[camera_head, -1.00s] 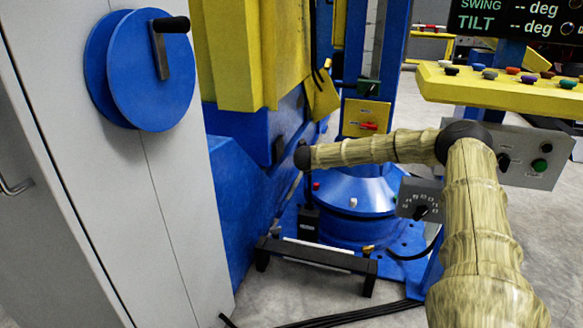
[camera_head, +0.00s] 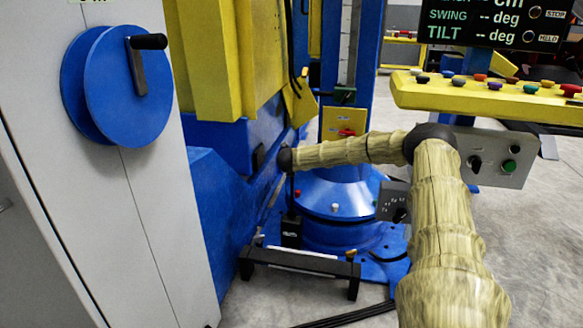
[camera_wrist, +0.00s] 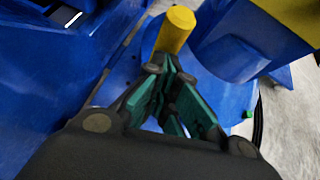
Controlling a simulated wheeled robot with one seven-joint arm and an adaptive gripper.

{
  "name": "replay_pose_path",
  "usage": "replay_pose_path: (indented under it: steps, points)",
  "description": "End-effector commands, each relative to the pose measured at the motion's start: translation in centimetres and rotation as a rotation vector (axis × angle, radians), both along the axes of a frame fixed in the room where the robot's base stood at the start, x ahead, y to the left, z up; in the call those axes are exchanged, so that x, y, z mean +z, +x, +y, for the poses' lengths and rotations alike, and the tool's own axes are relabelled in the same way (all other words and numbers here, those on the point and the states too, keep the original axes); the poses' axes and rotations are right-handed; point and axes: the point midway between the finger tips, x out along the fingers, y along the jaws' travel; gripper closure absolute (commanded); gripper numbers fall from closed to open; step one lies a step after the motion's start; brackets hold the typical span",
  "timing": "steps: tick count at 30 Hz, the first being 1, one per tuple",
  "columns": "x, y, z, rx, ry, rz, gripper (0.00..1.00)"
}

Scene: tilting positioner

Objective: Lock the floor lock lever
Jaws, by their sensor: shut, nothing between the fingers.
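In the wrist view, a yellow cylinder (camera_wrist: 175,30), which looks like a lever grip, stands just beyond my fingertips, leaning to the upper right. I cannot tell for sure whether it is the floor lock lever. My gripper (camera_wrist: 156,64) is shut and empty, its tips at the cylinder's lower end in the picture; I cannot tell whether they touch. In the head view, my arm reaches left over the blue round base, and its dark end hides the gripper. The lever's lower part is not clearly visible.
A grey cabinet with a blue handwheel (camera_head: 128,85) stands at left. A low black bench (camera_head: 300,264) stands before the blue base (camera_head: 337,198). A yellow button panel (camera_head: 480,95) and a grey switch box (camera_head: 490,155) are at right. Dark cables lie on the floor.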

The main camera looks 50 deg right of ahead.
Motion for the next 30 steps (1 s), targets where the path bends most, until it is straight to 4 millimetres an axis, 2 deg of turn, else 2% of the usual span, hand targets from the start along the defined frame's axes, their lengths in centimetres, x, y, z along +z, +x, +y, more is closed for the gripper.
replay_pose_path:
  steps: [1, 5, 11, 21, 30]
  points:
    - [1.6, 0.5, -0.7, -0.006, -0.012, -0.021, 1.0]
    - [1.5, 0.3, 0.5, 0.001, -0.011, -0.02, 1.0]
    - [1.2, -0.8, 3.9, 0.013, -0.007, -0.01, 1.0]
    - [6.0, -3.6, 8.1, 0.017, -0.011, -0.008, 1.0]
    - [7.7, -5.3, 9.6, 0.017, -0.007, -0.004, 1.0]
